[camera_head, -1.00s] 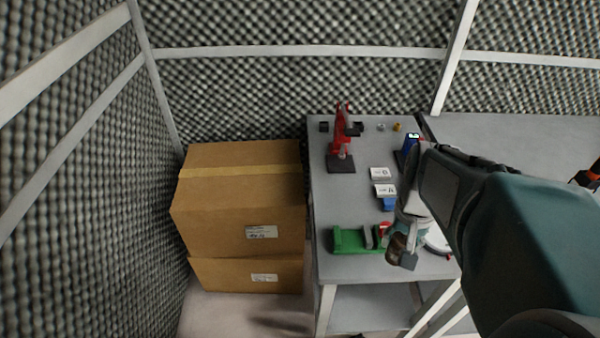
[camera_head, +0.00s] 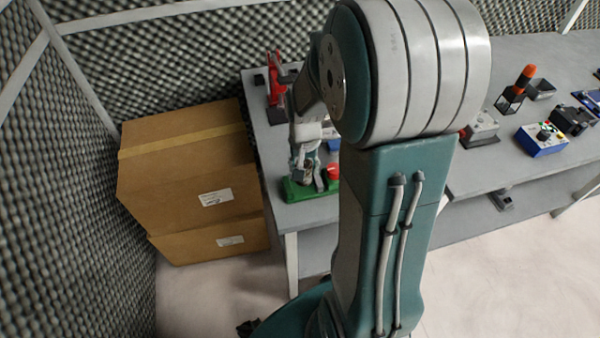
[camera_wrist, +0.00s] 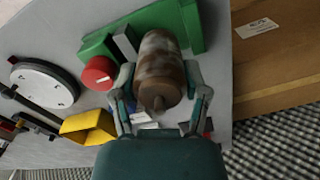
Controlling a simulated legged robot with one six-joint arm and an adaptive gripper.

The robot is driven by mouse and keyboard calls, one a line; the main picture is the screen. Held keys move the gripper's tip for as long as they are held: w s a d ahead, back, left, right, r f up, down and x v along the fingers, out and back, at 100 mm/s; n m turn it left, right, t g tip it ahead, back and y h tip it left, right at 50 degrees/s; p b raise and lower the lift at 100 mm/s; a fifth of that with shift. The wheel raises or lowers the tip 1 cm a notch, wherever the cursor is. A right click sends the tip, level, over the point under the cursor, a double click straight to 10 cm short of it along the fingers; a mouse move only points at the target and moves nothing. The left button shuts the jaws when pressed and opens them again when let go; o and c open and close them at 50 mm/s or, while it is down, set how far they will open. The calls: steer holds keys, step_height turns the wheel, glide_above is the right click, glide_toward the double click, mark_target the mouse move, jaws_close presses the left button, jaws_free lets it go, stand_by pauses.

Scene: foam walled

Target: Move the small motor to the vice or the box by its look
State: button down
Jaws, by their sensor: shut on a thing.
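The small motor (camera_wrist: 160,68) is a cylinder with patchy rust-brown sides and a short shaft at its near end. My gripper (camera_wrist: 160,88) is shut on it, one finger on each side, in the wrist view. The green vice (camera_wrist: 98,46) lies right behind the motor, with a grey jaw beside it; I cannot tell whether they touch. In the head view my gripper (camera_head: 307,160) is over the vice (camera_head: 293,190) at the table's front left corner. A cardboard box (camera_head: 165,185) stands left of the table, its top flaps closed with tape.
A red round knob (camera_wrist: 98,73) is close to my left finger in the wrist view. A red stand (camera_head: 275,85) is at the back. My arm hides much of the table.

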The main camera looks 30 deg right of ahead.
steer(key=f, duration=0.3)
steer(key=shift+w+d+f, duration=0.2)
steer(key=shift+d, duration=0.15)
steer(key=shift+a+f, duration=0.1)
steer(key=shift+a, duration=0.7)
steer(key=shift+c, duration=2)
jaws_free()
steer(key=shift+d, duration=0.15)
steer(key=o, duration=0.3)
steer(key=shift+d+f, duration=0.1)
steer(key=shift+d, duration=0.35)
steer(key=shift+a, duration=0.1)
